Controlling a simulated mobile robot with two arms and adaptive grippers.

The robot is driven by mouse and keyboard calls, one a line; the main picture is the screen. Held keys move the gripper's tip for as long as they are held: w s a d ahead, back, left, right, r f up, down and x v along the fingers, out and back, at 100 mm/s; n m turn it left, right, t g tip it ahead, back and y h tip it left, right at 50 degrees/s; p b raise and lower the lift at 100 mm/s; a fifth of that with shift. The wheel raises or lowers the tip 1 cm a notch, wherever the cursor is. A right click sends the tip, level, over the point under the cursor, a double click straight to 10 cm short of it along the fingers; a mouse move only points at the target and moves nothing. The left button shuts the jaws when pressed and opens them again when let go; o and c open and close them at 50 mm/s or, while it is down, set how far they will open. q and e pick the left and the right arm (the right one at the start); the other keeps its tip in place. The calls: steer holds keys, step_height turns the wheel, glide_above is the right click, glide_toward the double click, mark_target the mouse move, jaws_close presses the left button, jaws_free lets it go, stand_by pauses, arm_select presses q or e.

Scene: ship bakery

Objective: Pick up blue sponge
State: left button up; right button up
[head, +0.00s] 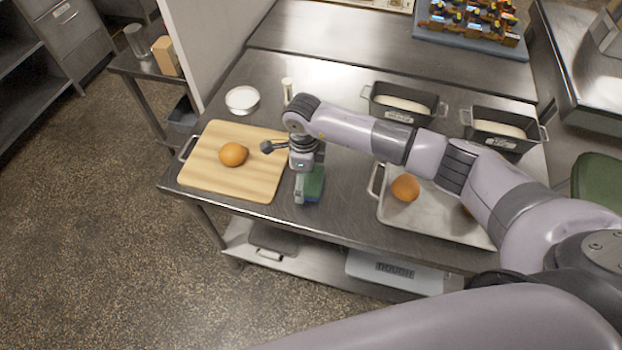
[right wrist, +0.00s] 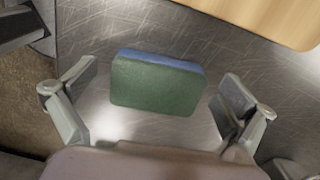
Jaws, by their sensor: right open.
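The blue sponge (right wrist: 157,82) has a broad green face turned up and blue along its far edge. It rests on the steel table and also shows in the head view (head: 315,184), partly hidden by my right gripper. My right gripper (head: 299,188) is above and beside it, pointing down. In the right wrist view its fingers are spread wide, one on each side of the sponge, with visible gaps and no contact. My left gripper is out of view.
A cutting board (head: 205,181) with a bread roll (head: 233,154) lies left of the sponge. A metal tray (head: 428,216) with another roll (head: 405,187) lies right. A white bowl (head: 242,99) and loaf pans (head: 380,112) stand behind. The table's front edge is close.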

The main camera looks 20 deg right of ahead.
steer(key=shift+c, duration=0.4)
steer(key=c, duration=0.7)
steer(key=shift+o, duration=0.2)
steer(key=shift+r, duration=0.1)
step_height(320, 180, up, 20)
steer(key=b, duration=0.5)
